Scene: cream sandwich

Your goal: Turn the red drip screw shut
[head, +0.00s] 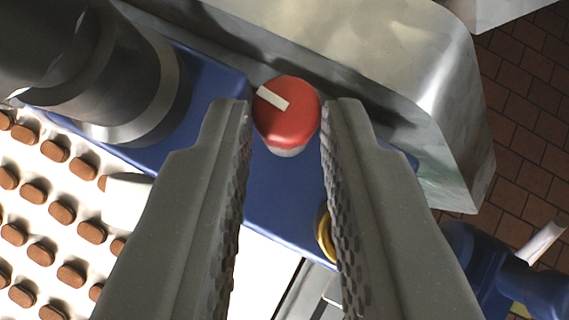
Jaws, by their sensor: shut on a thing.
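The red drip screw (296,122) is a round red knob with a white bar marked on its top, the bar slanting from upper left toward the middle. It sits on a blue block (270,212) near the top centre. My gripper (286,105) has its two grey textured fingers on either side of the knob, shut on it at the fingertips. The screw's lower shaft is mostly hidden beneath the knob.
A dark metal cylinder (110,80) stands at the left on the blue block. A metal housing (400,45) lies behind the knob. Several brown biscuits (62,212) lie in rows on a white surface at left. A brass ring (325,235) shows by the right finger.

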